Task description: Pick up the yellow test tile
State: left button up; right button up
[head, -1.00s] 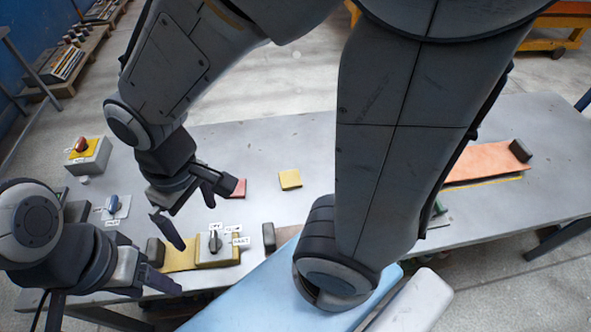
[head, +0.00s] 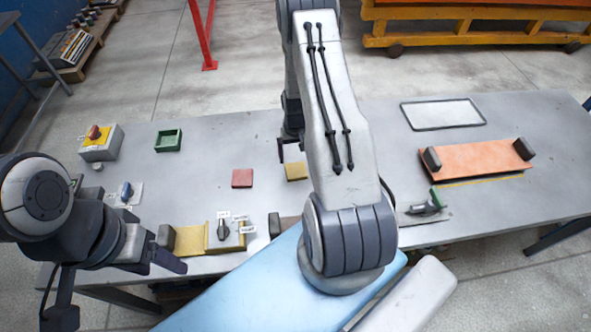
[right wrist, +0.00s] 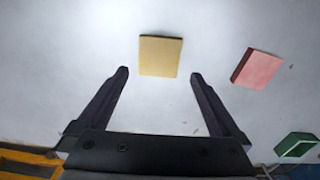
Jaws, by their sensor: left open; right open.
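The yellow test tile (head: 296,171) lies flat on the grey table, partly covered by my right arm in the head view. In the right wrist view the whole tile (right wrist: 160,56) shows, just beyond and between the fingertips. My right gripper (right wrist: 159,73) is open and empty, its fingers on either side of the tile's line. In the head view my right gripper (head: 291,148) is mostly hidden behind the arm, at the tile's far side. My left gripper (head: 118,288) is open and empty at the table's front left.
A red tile (head: 242,178) lies left of the yellow one. A green tray (head: 168,141), a yellow switch box (head: 100,143) and a knob panel (head: 224,235) stand further left. An orange panel (head: 475,160) and a white framed plate (head: 443,113) lie at the right.

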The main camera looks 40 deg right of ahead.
aim_at(296, 170)
jog(key=shift+f, duration=0.8)
jog(key=shift+f+p, duration=0.45)
jog(key=shift+p, duration=0.1)
notch_tip(296, 170, down, 3)
jog(key=shift+f+p, duration=0.1)
jog(key=shift+p, duration=0.75)
jog(key=shift+f, duration=0.65)
jog(key=c, duration=1.2)
jog(key=shift+o, duration=0.2)
jog(key=shift+r, duration=0.15)
